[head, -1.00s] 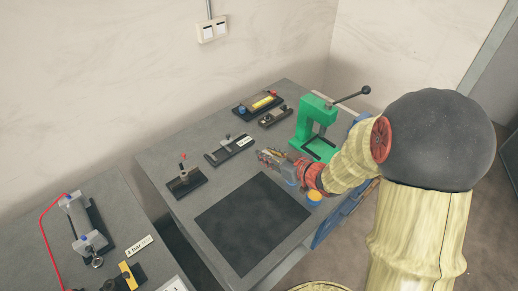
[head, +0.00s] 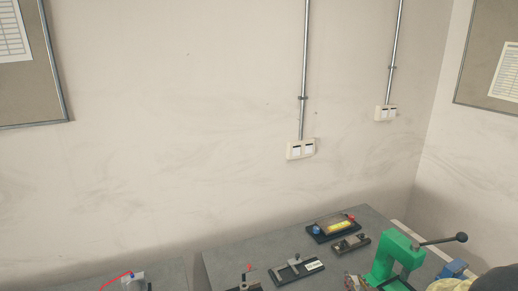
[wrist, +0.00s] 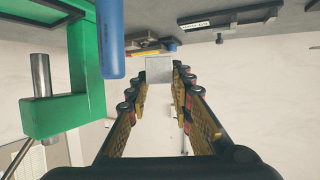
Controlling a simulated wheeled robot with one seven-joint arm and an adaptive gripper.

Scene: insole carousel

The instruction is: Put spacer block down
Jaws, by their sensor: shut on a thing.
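The spacer block, a small pale grey block (wrist: 158,68), shows in the wrist view between the fingertips. My gripper (wrist: 158,76) is shut on it, with one gold and black finger on each side. What lies directly under the block is not clear.
The green press (head: 392,262) with its lever stands at the right of the grey table (head: 225,262), and looms close at left in the wrist view (wrist: 75,85). A yellow-marked fixture (head: 333,229) and a labelled fixture (head: 297,270) stand behind.

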